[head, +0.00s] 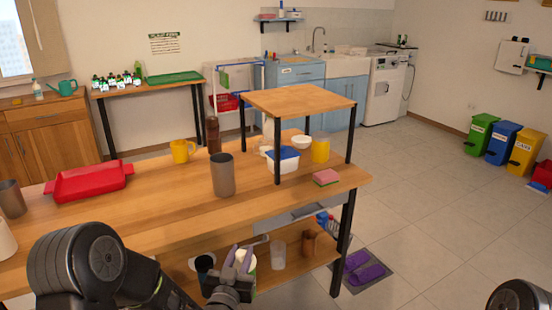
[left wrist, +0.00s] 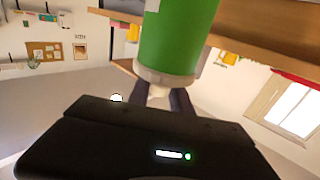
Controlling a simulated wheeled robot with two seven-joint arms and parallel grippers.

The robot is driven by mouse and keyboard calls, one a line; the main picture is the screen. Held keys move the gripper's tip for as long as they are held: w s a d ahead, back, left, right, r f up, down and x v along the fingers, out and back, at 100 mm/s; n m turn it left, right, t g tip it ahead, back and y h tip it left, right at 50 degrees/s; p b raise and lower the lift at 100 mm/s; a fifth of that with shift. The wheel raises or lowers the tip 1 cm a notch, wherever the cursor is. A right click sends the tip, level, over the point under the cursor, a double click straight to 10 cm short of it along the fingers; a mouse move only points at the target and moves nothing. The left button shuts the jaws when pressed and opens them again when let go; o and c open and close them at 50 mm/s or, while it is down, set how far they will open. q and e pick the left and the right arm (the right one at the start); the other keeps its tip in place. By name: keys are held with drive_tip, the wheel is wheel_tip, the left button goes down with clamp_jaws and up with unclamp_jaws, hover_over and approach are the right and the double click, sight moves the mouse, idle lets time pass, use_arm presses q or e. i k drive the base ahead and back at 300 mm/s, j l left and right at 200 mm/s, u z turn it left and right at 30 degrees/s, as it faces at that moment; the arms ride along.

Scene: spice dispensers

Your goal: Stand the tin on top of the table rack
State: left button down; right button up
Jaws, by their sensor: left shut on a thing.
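The tin, green with a pale rim, fills the upper middle of the left wrist view (left wrist: 178,40). In the head view it shows as a small green and white part (head: 247,261), mostly hidden behind my gripper. My left gripper (head: 243,258) is shut on the tin, in front of the table's near edge and below the tabletop's height in the picture. Its fingers also show in the left wrist view (left wrist: 165,97). The table rack (head: 298,98) has a wooden top on black legs at the table's right end. Its top is bare. My right gripper is out of view.
On the table (head: 150,215) stand a grey-brown cup (head: 223,175), a red tray (head: 90,183) and a yellow mug (head: 182,151). A blue-lidded box (head: 283,160), a yellow cup (head: 320,150) and a sponge (head: 326,177) are under or beside the rack. The lower shelf holds several vessels.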

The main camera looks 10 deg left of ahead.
sight(291, 106)
drive_tip(key=i+l+z, duration=0.3)
drive_tip(key=i, duration=0.3)
drive_tip(key=i+z, duration=0.25)
drive_tip(key=i, duration=0.35)
